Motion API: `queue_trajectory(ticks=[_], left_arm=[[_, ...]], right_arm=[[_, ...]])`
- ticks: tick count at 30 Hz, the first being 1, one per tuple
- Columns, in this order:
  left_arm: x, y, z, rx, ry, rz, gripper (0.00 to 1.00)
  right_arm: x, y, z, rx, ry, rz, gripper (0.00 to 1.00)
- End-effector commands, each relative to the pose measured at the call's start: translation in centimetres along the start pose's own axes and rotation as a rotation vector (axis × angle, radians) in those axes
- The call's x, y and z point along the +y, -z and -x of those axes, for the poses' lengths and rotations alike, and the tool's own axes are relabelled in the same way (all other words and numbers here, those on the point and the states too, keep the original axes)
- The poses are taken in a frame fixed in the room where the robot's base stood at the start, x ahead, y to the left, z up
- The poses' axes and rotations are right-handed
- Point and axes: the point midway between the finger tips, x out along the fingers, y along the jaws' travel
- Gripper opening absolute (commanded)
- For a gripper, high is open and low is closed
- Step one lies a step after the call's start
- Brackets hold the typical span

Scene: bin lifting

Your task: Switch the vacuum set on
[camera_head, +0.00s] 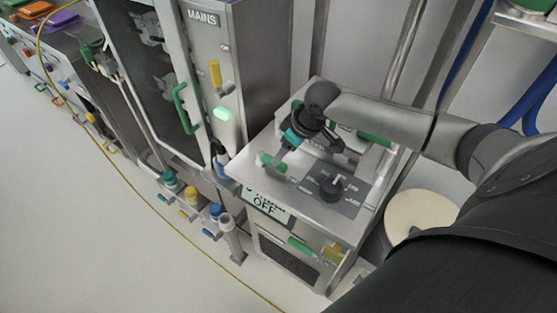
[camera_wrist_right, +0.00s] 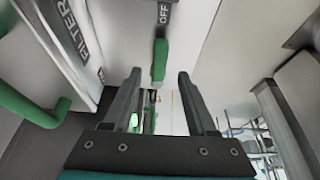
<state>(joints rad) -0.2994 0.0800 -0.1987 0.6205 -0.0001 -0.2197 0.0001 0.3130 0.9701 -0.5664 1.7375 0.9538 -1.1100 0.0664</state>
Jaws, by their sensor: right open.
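A metal box-like unit (camera_head: 318,221) stands at centre right, and I take it for the vacuum set. A green lever (camera_head: 271,162) is on its top near the left edge. A sign (camera_head: 265,204) on its front reads OFF; its upper line is partly unreadable. My right gripper (camera_head: 284,153) is over the top, close to the green lever. In the right wrist view, my open right gripper (camera_wrist_right: 160,76) has a green handle (camera_wrist_right: 160,60) between its fingertips, with an OFF label beyond it. I cannot tell whether they touch. My left gripper is not in view.
A black knob (camera_head: 331,188) sits on the unit's top. A tall MAINS cabinet (camera_head: 222,65) with a green handle stands to the left. Blue, yellow and green capped fittings (camera_head: 190,196) are low beside it. A yellow cable (camera_head: 131,184) crosses the clear floor. A round cream-topped container (camera_head: 420,212) stands right.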

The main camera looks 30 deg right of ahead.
Motion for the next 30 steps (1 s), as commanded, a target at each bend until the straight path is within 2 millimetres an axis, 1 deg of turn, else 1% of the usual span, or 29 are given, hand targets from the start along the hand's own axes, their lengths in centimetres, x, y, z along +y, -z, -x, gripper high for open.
queue_trajectory(ticks=[1, 3, 6, 9, 14, 20, 23, 30], left_arm=[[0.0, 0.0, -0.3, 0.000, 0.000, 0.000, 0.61], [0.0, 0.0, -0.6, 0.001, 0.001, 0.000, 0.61], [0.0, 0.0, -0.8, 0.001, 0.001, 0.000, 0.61], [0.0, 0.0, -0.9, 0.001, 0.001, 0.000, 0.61], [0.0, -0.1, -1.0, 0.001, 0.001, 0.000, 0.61], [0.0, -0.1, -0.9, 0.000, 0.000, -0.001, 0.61], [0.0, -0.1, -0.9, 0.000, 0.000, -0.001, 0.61], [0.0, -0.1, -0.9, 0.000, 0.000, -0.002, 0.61]], right_arm=[[0.0, 0.1, -1.1, 0.002, 0.001, -0.002, 0.57], [0.0, 0.0, -2.2, 0.001, 0.001, -0.001, 0.57], [0.0, 0.0, -3.3, 0.001, -0.001, -0.001, 0.57], [0.1, 0.1, -4.0, 0.002, -0.001, 0.001, 0.57], [0.1, 0.1, -4.5, 0.001, -0.002, 0.002, 0.57], [0.1, 0.1, -4.5, 0.001, -0.002, 0.002, 0.57], [0.1, 0.0, -4.5, 0.001, -0.002, 0.001, 0.48], [0.1, 0.0, -4.4, 0.001, -0.002, 0.001, 0.21]])
